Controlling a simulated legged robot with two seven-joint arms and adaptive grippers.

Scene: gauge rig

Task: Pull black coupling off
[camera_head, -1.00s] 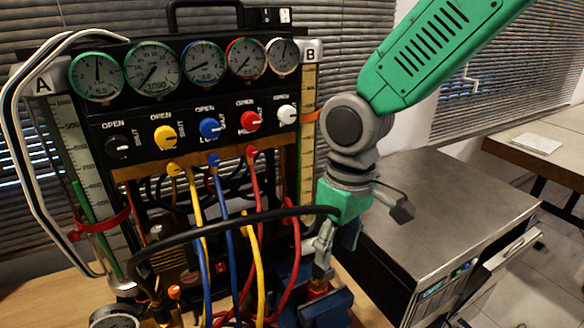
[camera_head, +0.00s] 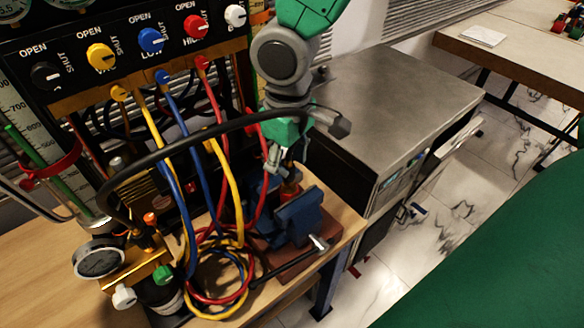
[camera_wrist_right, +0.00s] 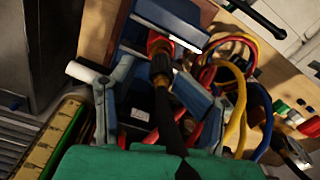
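A black hose (camera_head: 200,136) arches across the front of the gauge rig to my right gripper (camera_head: 279,160). In the right wrist view the hose ends in a dark coupling (camera_wrist_right: 161,68), which meets a red fitting (camera_wrist_right: 158,42) at the blue vise (camera_wrist_right: 172,16). The vise also shows in the head view (camera_head: 298,214), below the gripper. The right gripper's grey fingers (camera_wrist_right: 150,92) stand apart, one on each side of the hose and coupling, with visible gaps. The coupling is mostly hidden in the head view. My left gripper is in neither current view.
Yellow, blue and red hoses (camera_head: 215,285) hang and coil left of the vise. A small gauge (camera_head: 98,258) stands at the rig's lower left. A grey metal cabinet (camera_head: 385,95) is close on the right. A wooden table (camera_head: 530,55) stands farther back.

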